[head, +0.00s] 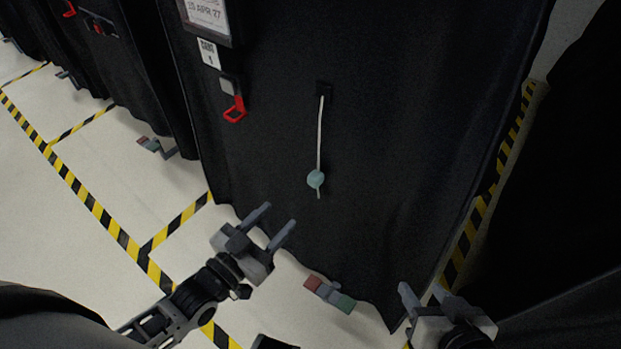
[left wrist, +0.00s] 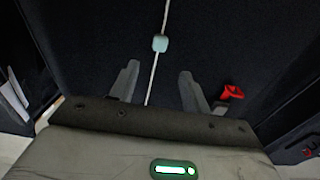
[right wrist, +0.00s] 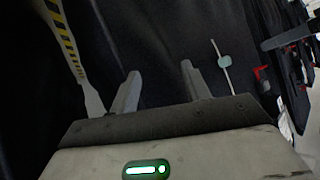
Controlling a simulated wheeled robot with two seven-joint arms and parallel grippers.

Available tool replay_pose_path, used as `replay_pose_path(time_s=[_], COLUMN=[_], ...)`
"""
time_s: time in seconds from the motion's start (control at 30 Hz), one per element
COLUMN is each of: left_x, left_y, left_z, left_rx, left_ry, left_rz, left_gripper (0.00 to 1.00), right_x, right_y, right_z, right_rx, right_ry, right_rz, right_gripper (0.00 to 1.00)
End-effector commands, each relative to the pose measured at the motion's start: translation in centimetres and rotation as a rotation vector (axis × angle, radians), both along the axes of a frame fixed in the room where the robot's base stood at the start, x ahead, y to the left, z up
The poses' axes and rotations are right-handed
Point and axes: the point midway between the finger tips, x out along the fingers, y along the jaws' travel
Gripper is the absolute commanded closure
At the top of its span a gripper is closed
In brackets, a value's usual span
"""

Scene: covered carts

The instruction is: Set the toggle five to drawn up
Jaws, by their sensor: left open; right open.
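A pale teal toggle (head: 316,180) sits near the lower end of a white cord (head: 320,135), with a short tail below it. The cord hangs from a small black fitting (head: 324,88) on a black cart cover. My left gripper (head: 280,214) is open and empty, below and left of the toggle. The toggle also shows in the left wrist view (left wrist: 160,43), beyond the open fingers, with the cord between them in the picture. My right gripper (head: 420,288) is open and empty at lower right. The right wrist view shows the toggle (right wrist: 225,61) off to the right. I see no number five.
A red loop (head: 235,110) hangs from a grey holder left of the cord, under a small label (head: 208,53). A red-and-green pedal (head: 330,293) sticks out at the cover's bottom. More covered carts (head: 130,70) stand at left. Yellow-black tape marks the pale floor.

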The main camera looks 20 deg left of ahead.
Motion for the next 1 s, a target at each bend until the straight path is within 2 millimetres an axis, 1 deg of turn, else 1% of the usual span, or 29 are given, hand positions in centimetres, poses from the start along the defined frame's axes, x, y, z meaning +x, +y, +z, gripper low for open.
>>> replay_pose_path(time_s=[0.03,0.3,0.4,0.5,0.7,0.97,1.0], left_x=[1.2,6.7,8.4,9.6,10.8,10.9,10.9], left_y=[-0.5,-2.5,-3.1,-3.5,-4.0,-4.0,-4.0], left_z=[0.0,0.0,0.0,0.0,0.0,0.1,0.1], left_rx=[-0.002,0.0,0.001,0.0,0.001,0.001,0.001], left_ry=[-0.005,-0.004,-0.004,-0.002,0.0,0.0,0.0], left_rz=[0.0,-0.001,-0.001,-0.001,-0.002,-0.002,-0.002], left_gripper=[0.53,0.53,0.53,0.53,0.53,0.53,0.58], right_x=[0.1,0.2,0.2,0.3,0.4,0.4,0.4], right_y=[0.1,0.5,0.6,0.7,0.9,0.9,0.9], right_z=[-0.5,-2.1,-2.7,-3.1,-3.4,-3.4,-3.4], right_rx=[0.001,0.002,0.002,0.003,0.004,0.005,0.005], right_ry=[0.004,0.031,0.042,0.05,0.057,0.058,0.058], right_rz=[0.003,0.018,0.024,0.028,0.033,0.034,0.034], right_gripper=[0.53,0.53,0.53,0.53,0.53,0.53,0.53])
